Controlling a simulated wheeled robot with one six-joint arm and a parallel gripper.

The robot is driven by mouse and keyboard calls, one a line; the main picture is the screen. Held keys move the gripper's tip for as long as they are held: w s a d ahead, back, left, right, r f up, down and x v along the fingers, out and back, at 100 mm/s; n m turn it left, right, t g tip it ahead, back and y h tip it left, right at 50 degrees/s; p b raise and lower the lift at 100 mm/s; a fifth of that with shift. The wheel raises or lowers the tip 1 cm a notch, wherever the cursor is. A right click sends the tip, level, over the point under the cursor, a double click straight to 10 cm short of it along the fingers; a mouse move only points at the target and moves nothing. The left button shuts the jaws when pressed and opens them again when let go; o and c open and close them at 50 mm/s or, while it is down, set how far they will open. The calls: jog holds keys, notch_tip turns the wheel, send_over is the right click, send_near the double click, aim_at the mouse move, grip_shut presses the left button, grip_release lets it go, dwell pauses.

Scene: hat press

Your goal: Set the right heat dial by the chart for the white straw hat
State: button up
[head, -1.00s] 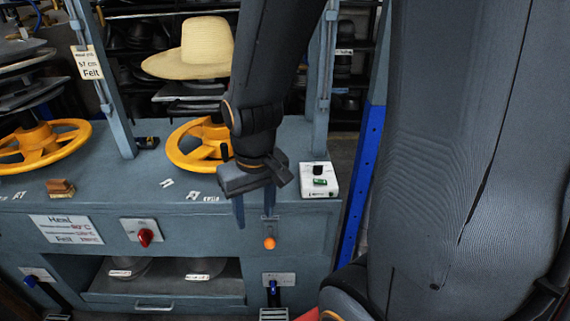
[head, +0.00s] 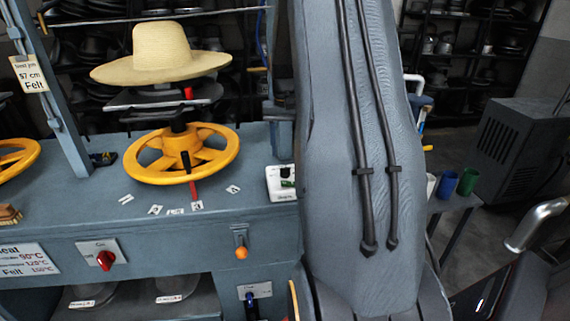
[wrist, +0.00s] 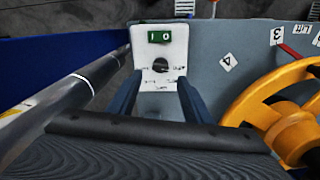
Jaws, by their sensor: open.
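The cream straw hat (head: 160,50) sits on the press, above the yellow handwheel. The heat chart (head: 25,260) is on the bench front at lower left, cut by the frame edge; I read 90°C, 120°C and Felt 150°C, with other words unclear. A white control box (head: 283,184) stands at the bench's right end, partly behind my arm. In the wrist view its face shows a dark round dial (wrist: 160,65) below a green switch (wrist: 161,36); the dial's marks are too small to read. My gripper (wrist: 157,92) is open, fingers either side below the dial, apparently empty.
A red knob (head: 105,260) and an orange-tipped lever (head: 241,250) are on the bench front. The yellow handwheel (head: 225,160) stands left of the box, on the right in the wrist view (wrist: 255,97). A grey bar (wrist: 80,95) runs along the left there.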

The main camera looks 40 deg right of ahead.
aim_at(285, 170)
jog(key=shift+a+f+p, duration=0.1)
jog(key=shift+f+p, duration=0.5)
jog(key=shift+f, duration=2.4)
jog(key=c, duration=1.1)
